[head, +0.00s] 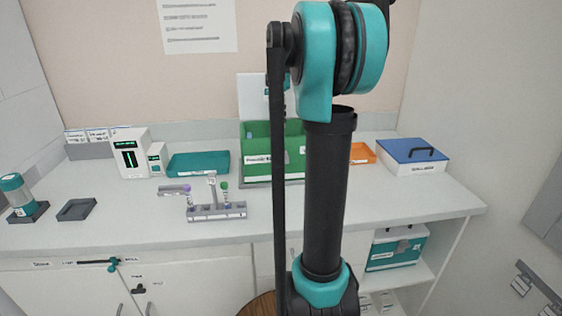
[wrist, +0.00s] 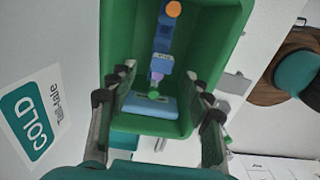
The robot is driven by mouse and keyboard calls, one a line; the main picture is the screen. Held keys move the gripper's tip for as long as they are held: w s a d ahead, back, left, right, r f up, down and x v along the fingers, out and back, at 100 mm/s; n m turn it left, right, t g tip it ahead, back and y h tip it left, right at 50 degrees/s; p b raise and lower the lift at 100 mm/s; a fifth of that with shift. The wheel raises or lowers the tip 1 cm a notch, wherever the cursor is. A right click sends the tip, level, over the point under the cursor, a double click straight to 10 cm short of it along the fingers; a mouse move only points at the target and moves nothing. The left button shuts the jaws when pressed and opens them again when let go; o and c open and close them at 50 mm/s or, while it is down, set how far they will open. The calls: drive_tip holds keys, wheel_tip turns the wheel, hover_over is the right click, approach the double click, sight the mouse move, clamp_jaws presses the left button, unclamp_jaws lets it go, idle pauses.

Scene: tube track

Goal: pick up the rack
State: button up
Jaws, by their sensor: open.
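The rack (head: 217,212) is a grey block on the white counter, left of my arm in the head view. Tubes stand at it, one with a green cap and one with a purple cap. A grey bar sticks up from it. In the wrist view my gripper (wrist: 162,82) is open, its two fingers apart over a green bin (wrist: 118,30). Between and beyond them, inside the bin, are blue pieces (wrist: 163,105) with orange, purple and green parts. I cannot tell if these belong to a rack.
The green bin also shows in the head view (head: 256,164) at the back of the counter, partly behind my arm. A teal tray (head: 198,164) and white device (head: 130,155) stand left of it. A blue-lidded box (head: 412,158) is right.

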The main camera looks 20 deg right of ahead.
sight(281, 130)
drive_tip(key=shift+s+d+f, duration=0.1)
drive_tip(key=shift+s+f, duration=0.05)
drive_tip(key=shift+f, duration=2.4)
clamp_jaws()
